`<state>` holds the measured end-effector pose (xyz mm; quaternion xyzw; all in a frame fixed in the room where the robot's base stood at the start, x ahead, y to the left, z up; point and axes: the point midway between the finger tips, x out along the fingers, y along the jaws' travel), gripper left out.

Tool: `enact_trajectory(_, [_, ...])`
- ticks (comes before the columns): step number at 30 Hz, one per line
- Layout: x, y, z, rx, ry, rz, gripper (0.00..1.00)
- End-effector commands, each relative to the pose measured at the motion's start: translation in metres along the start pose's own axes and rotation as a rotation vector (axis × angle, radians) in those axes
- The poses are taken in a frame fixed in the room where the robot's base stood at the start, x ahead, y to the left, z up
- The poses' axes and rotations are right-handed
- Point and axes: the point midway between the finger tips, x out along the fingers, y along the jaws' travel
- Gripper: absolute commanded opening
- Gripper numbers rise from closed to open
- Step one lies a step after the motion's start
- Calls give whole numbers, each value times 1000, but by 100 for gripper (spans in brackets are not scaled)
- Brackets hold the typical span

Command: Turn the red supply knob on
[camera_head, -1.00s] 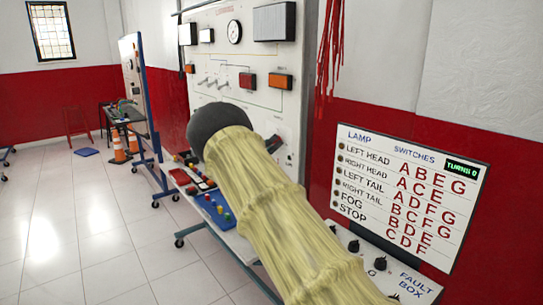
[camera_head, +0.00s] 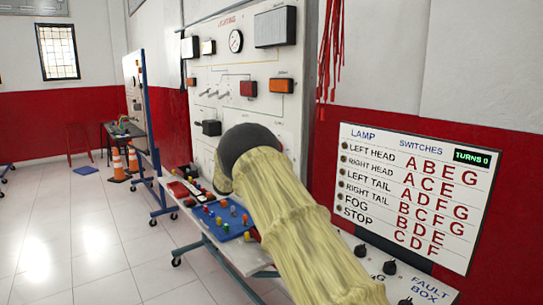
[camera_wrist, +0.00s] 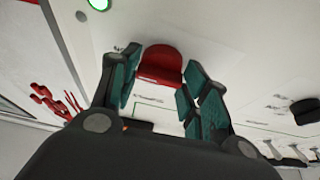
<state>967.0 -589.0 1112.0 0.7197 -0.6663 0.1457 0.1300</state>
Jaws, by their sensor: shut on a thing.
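In the wrist view, the red supply knob (camera_wrist: 161,63) stands out from the pale panel. A lit green lamp (camera_wrist: 98,4) shows on the panel near the top edge. How far the knob is turned cannot be told. In the head view my arm hides the knob and my gripper. The upright panel (camera_head: 228,104) with a gauge, lamps and switches stands behind my arm.
A bench (camera_head: 245,252) below the panel holds a blue board (camera_head: 222,222) with coloured knobs. At the right, a lamp-and-switch chart (camera_head: 405,190) with a green "TURNS 0" display (camera_head: 472,157) stands above a fault box (camera_head: 432,287). Open floor (camera_head: 90,230) lies at the left.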

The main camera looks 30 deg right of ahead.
Motion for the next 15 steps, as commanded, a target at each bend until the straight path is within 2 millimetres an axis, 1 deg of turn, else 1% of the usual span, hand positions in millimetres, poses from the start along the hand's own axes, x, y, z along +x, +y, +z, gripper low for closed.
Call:
enact_trajectory(1, [-2,0,4,2,-4,1,22])
enact_trajectory(13, [-2,0,3,6,-4,3,22])
enact_trajectory(14, [-2,0,3,6,-4,3,49])
enact_trajectory(15, [-2,0,3,6,-3,2,56])
